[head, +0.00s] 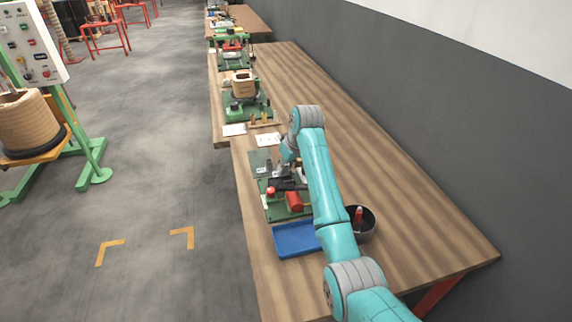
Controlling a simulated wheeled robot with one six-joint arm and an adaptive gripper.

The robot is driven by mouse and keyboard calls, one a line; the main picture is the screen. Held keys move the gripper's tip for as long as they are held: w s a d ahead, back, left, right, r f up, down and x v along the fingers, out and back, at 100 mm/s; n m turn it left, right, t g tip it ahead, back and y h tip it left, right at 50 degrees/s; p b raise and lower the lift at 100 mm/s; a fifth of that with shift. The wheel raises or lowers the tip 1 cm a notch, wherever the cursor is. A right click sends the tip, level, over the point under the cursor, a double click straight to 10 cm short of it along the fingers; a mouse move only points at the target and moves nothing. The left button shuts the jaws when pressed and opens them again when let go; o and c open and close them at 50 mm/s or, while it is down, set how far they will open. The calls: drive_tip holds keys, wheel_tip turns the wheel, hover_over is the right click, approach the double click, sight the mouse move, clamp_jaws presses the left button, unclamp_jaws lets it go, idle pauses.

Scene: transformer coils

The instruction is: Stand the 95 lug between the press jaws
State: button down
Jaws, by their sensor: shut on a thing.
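My gripper (281,169) hangs at the end of my teal arm, over the bench beside the grey plate and just behind the press. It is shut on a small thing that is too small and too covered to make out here. The press stands on a green base (273,211) with a red cylinder (294,201) and dark parts at its back. Its jaws are partly hidden by my arm and gripper, so I cannot tell what is between them. I cannot pick out the 95 lug by its size or mark.
A blue tray (296,239) lies in front of the press. A dark round bin (361,222) with a red-handled tool stands to its right. White papers (268,140) and a small rack with copper-coloured pieces (264,124) lie behind. The right side of the wooden bench (420,240) is clear.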

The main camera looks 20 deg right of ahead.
drive_tip(key=shift+f, duration=1.25)
idle(0.6)
drive_tip(key=shift+r, duration=1.4)
drive_tip(key=shift+f, duration=1.3)
idle(1.0)
drive_tip(key=c, duration=1)
unclamp_jaws()
drive_tip(key=shift+o, duration=0.2)
drive_tip(key=o, duration=0.4)
drive_tip(key=shift+r, duration=2.45)
